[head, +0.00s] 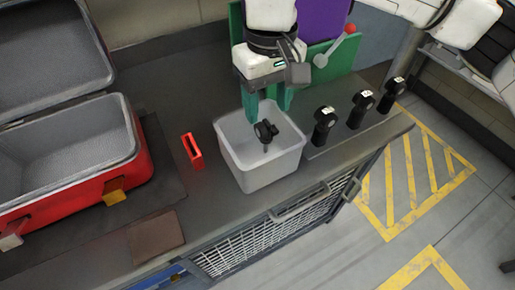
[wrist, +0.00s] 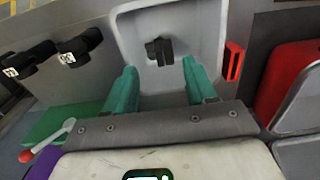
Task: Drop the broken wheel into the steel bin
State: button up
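The pale grey bin (head: 270,173) stands on the dark counter near its front edge; it also shows in the wrist view (wrist: 207,30). A black caster wheel (head: 265,131) is inside the bin's outline, upright in the head view. It also shows in the wrist view (wrist: 158,50), beyond my fingertips. I cannot tell whether it touches the bin's floor. My gripper (head: 268,108) is above the back part of the bin, pointing down. Its green fingers are wide apart with nothing between them, as the wrist view shows (wrist: 159,64).
Several black casters with white labels (head: 324,125) stand right of the bin. A small red block (head: 192,151) is on its left. An open red case (head: 140,165) with grey lining fills the left. A green panel with a red-knobbed lever (head: 349,30) stands behind.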

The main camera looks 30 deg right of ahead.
jog(key=o, duration=0.3)
notch_tip(320, 180, up, 11)
jog(key=shift+p, duration=0.45)
jog(key=shift+f, duration=0.15)
dwell(0.4)
